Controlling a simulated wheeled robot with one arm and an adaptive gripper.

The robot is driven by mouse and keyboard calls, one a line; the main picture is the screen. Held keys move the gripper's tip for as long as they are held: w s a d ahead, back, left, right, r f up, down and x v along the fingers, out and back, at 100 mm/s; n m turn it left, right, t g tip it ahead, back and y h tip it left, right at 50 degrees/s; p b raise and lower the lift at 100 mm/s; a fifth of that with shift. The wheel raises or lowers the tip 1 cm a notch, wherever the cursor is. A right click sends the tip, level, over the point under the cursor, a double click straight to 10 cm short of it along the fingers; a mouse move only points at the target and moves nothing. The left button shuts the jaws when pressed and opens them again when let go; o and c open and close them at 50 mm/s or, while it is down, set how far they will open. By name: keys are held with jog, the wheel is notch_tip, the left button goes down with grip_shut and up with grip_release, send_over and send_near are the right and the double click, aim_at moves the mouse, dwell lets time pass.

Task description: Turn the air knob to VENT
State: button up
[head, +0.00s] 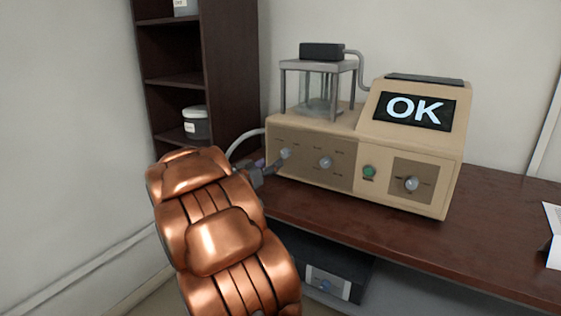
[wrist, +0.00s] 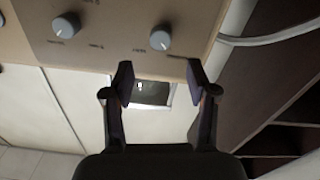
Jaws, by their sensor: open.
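The beige machine (head: 300,130) stands on the desk with its "OK" screen lit. Its front has a left knob (head: 286,153), a middle knob (head: 325,162) and a right knob (head: 411,183). The labels are too small to read, so I cannot tell which is the air knob. My gripper (head: 272,168) is close to the left knob. In the wrist view my gripper (wrist: 158,82) is open and empty. One grey knob (wrist: 160,39) lies just beyond the fingertips, centred between them, apart from both. Another knob (wrist: 66,26) is further left.
A green button (head: 369,172) is between the middle and right knobs. A pale hose (head: 243,140) curves from the machine's left side, near my gripper. A dark shelf (head: 175,80) stands behind on the left. A dark box (head: 320,268) is under the desk (head: 400,245).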

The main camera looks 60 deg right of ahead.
aim_at(284, 154)
jog(key=shift+w+d, duration=0.2)
jog(key=shift+d, duration=3.6)
grip_shut()
jog(key=shift+a+f, duration=0.1)
jog(key=shift+a, duration=0.05)
